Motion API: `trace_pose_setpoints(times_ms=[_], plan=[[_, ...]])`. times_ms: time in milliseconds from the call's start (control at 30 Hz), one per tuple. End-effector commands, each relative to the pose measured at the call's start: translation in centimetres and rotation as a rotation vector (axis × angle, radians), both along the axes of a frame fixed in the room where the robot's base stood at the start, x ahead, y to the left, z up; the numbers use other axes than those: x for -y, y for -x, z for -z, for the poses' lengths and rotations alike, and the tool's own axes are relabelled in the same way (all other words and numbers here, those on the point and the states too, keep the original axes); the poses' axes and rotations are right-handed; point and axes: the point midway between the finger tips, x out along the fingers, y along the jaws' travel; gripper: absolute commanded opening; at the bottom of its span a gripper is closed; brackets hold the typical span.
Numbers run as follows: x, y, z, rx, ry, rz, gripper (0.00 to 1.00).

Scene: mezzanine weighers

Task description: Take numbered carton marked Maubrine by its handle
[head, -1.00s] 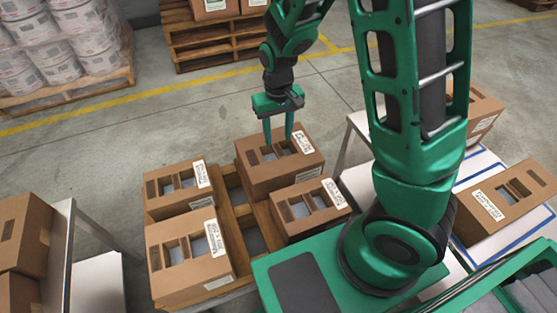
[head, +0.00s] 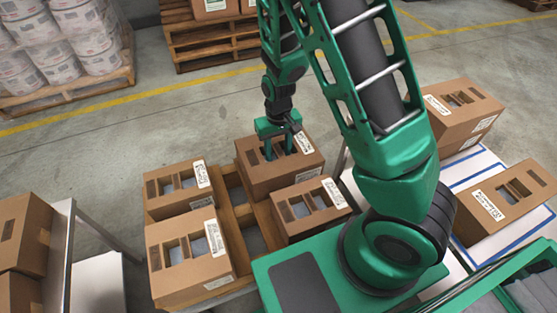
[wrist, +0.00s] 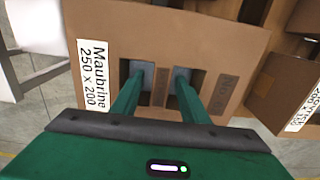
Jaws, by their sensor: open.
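The carton marked Maubrine (head: 268,178) stands at the back right of the group on the wooden pallet. In the wrist view its label on the carton (wrist: 93,75) reads "Maubrine 250 x 200". Its top has two openings with a cardboard strip, the handle (wrist: 161,86), between them. My gripper (head: 279,154) is above the carton, pointing down. In the wrist view its two fingers (wrist: 160,85) reach into the openings, one on each side of the handle, open. The fingertips' depth inside the openings is hard to tell.
Three more cartons, at back left (head: 178,189), front left (head: 190,258) and front right (head: 310,207), share the wooden pallet (head: 240,213). Cartons also sit on a table (head: 480,165) at right and at the left edge (head: 20,235). Open floor lies behind.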

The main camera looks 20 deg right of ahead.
Motion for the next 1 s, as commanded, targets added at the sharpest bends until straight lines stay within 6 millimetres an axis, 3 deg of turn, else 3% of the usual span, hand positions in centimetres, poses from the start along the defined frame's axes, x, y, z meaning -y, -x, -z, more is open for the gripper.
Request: trace_pose_setpoints(times_ms=[167, 367, 1000], plan=[[-0.01, 0.0, 0.01, 0.0, 0.0, 0.0, 0.41], [-0.01, 0.0, 0.0, 0.0, 0.0, 0.0, 0.0], [-0.01, -0.01, -0.02, 0.0, 0.0, 0.0, 0.0]])
